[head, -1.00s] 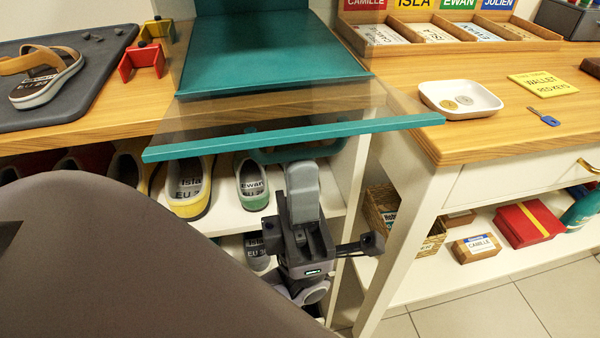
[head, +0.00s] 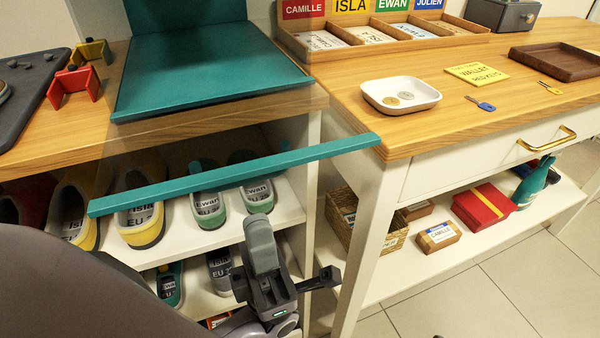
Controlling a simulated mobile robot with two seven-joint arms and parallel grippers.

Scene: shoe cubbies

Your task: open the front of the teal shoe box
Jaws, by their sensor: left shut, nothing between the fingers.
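The teal shoe box (head: 205,80) stands on the wooden top at the upper left, and its teal floor looks empty. Its clear front (head: 215,135) is swung open and reaches out over the table edge, sloping down, with a teal bar (head: 235,174) along its outer edge. Shoes on the shelf show through it. My left gripper (head: 258,232) is just below the bar, shut and empty, with a small gap in the picture between its tip and the bar. My right gripper is out of view.
Shoes stand on the shelves (head: 225,237) under the top. A white table leg (head: 362,250) is right of my left gripper. A white dish (head: 400,96) with coins, keys, a yellow note and a drawer with a brass handle are at the right.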

